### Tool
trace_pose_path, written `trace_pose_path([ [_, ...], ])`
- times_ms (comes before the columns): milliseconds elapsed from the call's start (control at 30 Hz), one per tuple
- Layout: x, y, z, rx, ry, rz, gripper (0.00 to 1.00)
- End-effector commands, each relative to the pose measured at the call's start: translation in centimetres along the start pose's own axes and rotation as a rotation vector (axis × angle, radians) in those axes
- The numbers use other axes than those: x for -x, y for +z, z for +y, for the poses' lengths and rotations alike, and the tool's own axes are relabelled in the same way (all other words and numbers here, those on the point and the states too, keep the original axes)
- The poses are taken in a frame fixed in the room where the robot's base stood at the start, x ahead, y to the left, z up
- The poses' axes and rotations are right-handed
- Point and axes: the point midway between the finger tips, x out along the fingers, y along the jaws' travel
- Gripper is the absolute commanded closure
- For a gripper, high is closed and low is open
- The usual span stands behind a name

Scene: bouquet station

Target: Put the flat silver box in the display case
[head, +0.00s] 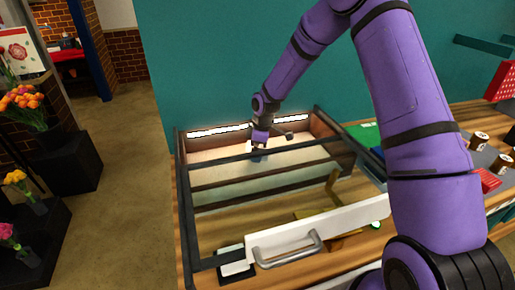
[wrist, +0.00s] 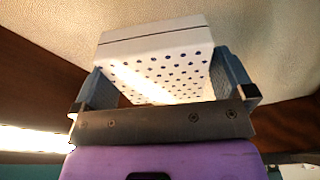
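In the wrist view, a pale flat box (wrist: 165,70) with dark blue dots on one face sits between the two fingers of my gripper (wrist: 165,88). It looks white rather than plain silver, and both fingers appear to press its sides. In the head view, my gripper (head: 258,154) reaches down inside the display case (head: 207,219), near its lit back wall. The box is too small and hidden to make out there. The case has a dark frame, clear panels and a white front panel with a metal handle (head: 288,249).
Dark bars cross the top of the case around my arm. A gold-coloured stand (head: 333,186) is in the case's right part. A black-and-white item (head: 235,264) is at the front left.

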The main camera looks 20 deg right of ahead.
Motion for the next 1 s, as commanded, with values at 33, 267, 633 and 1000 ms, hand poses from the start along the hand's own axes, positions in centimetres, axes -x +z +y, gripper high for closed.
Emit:
trace_pose_path([
  [33,0.0,0.0,0.0,0.0,0.0,0.0,0.0],
  [267,2.0,0.0,0.1,0.0,0.004,0.001,0.0],
  [633,9.2,0.0,0.1,0.0,0.004,0.001,0.0],
  [1000,12.2,-0.1,0.0,0.0,0.0,0.0,0.0],
])
